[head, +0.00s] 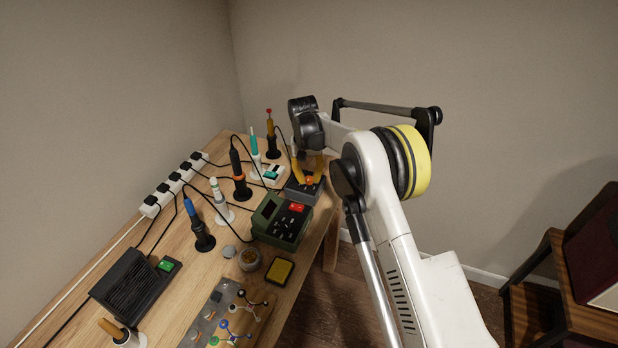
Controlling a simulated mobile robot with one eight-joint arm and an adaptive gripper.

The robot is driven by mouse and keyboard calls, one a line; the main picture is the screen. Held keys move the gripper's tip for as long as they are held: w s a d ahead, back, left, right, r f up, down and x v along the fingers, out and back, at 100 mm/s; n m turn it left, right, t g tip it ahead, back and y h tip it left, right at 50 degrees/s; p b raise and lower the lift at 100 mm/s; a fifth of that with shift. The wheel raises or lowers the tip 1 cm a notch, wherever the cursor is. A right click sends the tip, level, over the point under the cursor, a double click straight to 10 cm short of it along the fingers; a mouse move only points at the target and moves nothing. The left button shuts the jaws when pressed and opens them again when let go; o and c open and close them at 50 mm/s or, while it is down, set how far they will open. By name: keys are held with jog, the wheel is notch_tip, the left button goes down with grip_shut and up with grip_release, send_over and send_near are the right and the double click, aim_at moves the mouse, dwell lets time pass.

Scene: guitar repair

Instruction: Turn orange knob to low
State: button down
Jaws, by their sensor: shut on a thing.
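The orange knob (309,181) is on the front of a dark grey soldering station (301,195) near the far right corner of the workbench. My gripper (308,175), with yellow-orange fingers, is at this station and shut on the orange knob. The fingers and arm cover part of the station and knob. The knob's setting and any low mark are too small to read.
A green station (281,222) with a red switch stands just in front. Several soldering irons in stands, such as the orange one (239,175), rise to the left with loose cables. A power strip (172,184) runs along the wall. The wall lies close behind.

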aim_at(307, 178)
dwell(0.3)
jog(key=c, duration=1.2)
grip_release()
jog(key=shift+a, duration=0.1)
jog(key=shift+o, duration=0.2)
jog(key=shift+r, duration=0.1)
notch_tip(307, 178, up, 12)
jog(key=shift+a, duration=0.35)
